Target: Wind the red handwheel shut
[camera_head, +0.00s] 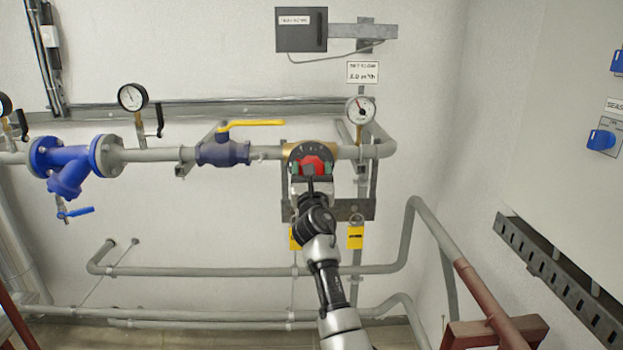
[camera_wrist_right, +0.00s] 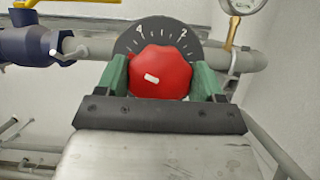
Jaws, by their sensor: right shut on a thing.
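The red handwheel (camera_head: 318,164) sits on a brass-coloured valve on the grey pipe, in front of a dark round scale. In the right wrist view the red handwheel (camera_wrist_right: 160,73) fills the middle, with a short white mark on its face. The dark scale (camera_wrist_right: 157,35) behind it shows the figures 4 and 2. My right gripper (camera_head: 312,170) reaches up from below and is shut on the handwheel. Its green fingers (camera_wrist_right: 160,78) stand on the left and right sides of the wheel. The scale's lower part is hidden. My left gripper is not in view.
Left of the handwheel is a blue valve (camera_head: 222,152) with a yellow lever (camera_head: 250,124). A gauge (camera_head: 360,110) stands just right of the wheel. Yellow tags (camera_head: 355,237) hang below. Grey pipes (camera_head: 230,271) run low along the wall.

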